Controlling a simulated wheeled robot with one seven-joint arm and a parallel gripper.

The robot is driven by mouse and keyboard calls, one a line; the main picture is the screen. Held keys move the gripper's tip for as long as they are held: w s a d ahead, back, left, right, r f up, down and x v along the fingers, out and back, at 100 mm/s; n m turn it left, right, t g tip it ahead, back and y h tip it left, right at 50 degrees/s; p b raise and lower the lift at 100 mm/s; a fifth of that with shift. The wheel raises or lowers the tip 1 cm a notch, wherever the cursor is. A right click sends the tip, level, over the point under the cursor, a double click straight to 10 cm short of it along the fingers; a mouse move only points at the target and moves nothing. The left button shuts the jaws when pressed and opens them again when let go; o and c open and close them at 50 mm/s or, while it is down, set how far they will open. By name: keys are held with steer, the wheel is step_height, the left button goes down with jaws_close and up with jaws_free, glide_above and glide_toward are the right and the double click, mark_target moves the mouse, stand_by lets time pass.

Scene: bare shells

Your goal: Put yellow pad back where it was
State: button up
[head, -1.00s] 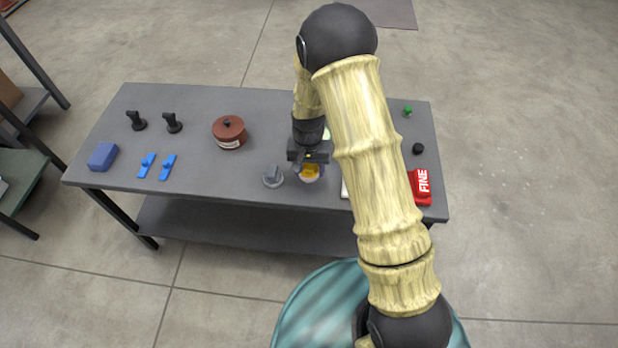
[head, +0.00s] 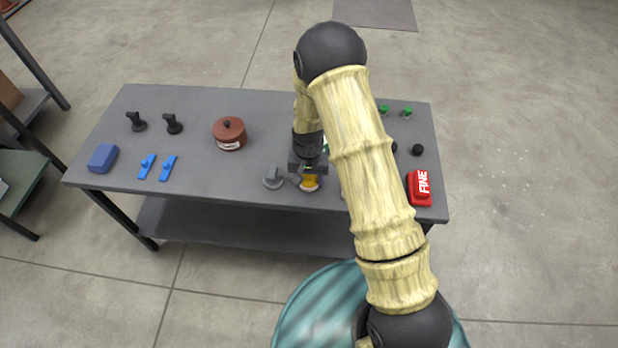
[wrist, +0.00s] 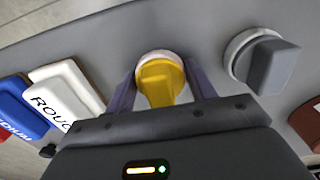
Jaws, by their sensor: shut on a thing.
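The yellow pad (head: 310,184) is at the front edge of the grey table, just right of the grey pad (head: 272,177). In the wrist view the yellow pad (wrist: 160,80) shows a yellow grip on a round, pale-rimmed base. My gripper (head: 309,177) is shut on it, with one finger on each side of the grip in the wrist view (wrist: 162,90). I cannot tell whether its base touches the tabletop. The grey pad also shows in the wrist view (wrist: 270,62), apart from my gripper.
A red FINE block (head: 420,188) lies at the table's (head: 205,110) right end. White ROUGH (wrist: 66,92) and blue MEDIUM (wrist: 22,108) blocks lie left of my gripper in the wrist view. A brown lidded pot (head: 229,133) stands left of my arm. Black and green knobs are partly hidden behind it.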

steer(key=shift+f, duration=0.2)
steer(key=o, duration=1)
steer(key=shift+c, duration=0.2)
steer(key=shift+r, duration=0.1)
step_height(320, 180, up, 12)
steer(key=shift+r, duration=0.1)
steer(key=shift+r, duration=0.1)
steer(key=s+d+r+n+t, duration=0.1)
steer(key=s+d+r, duration=0.4)
steer(key=s, duration=0.3)
steer(key=s+d+r+n+t, duration=0.1)
steer(key=s+d+r, duration=0.4)
steer(key=s, duration=0.3)
steer(key=shift+d+r+t, duration=0.2)
steer(key=shift+r+t, duration=0.1)
steer(key=shift+r, duration=0.5)
